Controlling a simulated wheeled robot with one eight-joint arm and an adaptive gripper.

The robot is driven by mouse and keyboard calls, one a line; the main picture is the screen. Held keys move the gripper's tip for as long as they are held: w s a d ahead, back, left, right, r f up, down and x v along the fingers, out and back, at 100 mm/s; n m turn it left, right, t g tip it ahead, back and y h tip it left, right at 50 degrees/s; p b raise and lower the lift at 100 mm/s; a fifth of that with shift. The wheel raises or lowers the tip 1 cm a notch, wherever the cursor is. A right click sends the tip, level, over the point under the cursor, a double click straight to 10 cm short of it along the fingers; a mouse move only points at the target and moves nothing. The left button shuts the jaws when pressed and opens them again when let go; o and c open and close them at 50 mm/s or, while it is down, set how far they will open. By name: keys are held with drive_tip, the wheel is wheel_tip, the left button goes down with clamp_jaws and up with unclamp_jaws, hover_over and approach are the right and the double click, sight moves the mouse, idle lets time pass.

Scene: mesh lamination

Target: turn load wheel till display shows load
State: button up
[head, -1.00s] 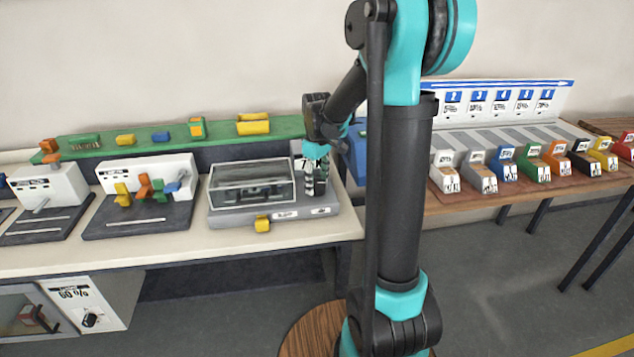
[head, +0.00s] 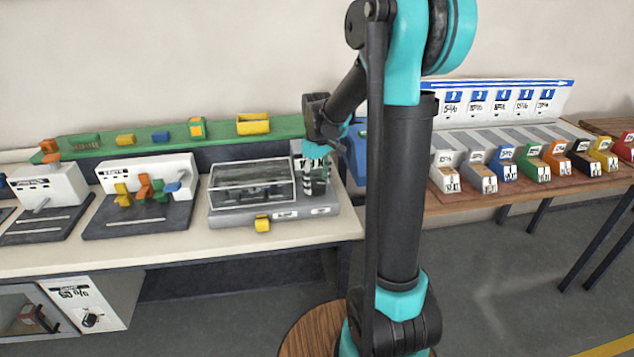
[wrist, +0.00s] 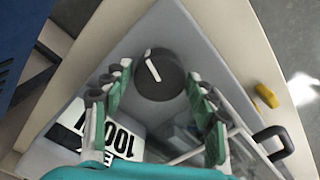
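The load wheel (wrist: 172,88) is a round dark knob with a white pointer line, on a grey machine base in the wrist view. My gripper (wrist: 159,72) is open, with one green-padded finger on each side of the wheel. The fingertips are very close to its rim; I cannot tell whether they touch. In the head view my gripper (head: 316,182) points down at the right end of the machine (head: 225,217); the wheel is hidden there.
A clear-covered box (head: 250,185) on the machine stands left of my gripper. A yellow block (head: 262,223) sits at its front. Other fixtures (head: 140,205) stand further left on the bench. A blue object (head: 357,150) is close on the right, partly behind my arm.

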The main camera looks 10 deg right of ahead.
sight(317, 183)
drive_tip(key=shift+o, duration=0.8)
drive_tip(key=shift+r, duration=0.15)
wheel_tip(317, 183, up, 12)
drive_tip(key=s+d+f+m+t, duration=0.2)
drive_tip(key=s+f+m, duration=0.1)
drive_tip(key=s+f, duration=0.6)
drive_tip(key=s+d+f+m+t, duration=0.2)
drive_tip(key=s+f+m, duration=0.1)
drive_tip(key=s+f, duration=0.6)
drive_tip(key=s, duration=0.4)
drive_tip(key=shift+f+m, duration=0.25)
drive_tip(key=shift+m, duration=0.15)
idle(1.5)
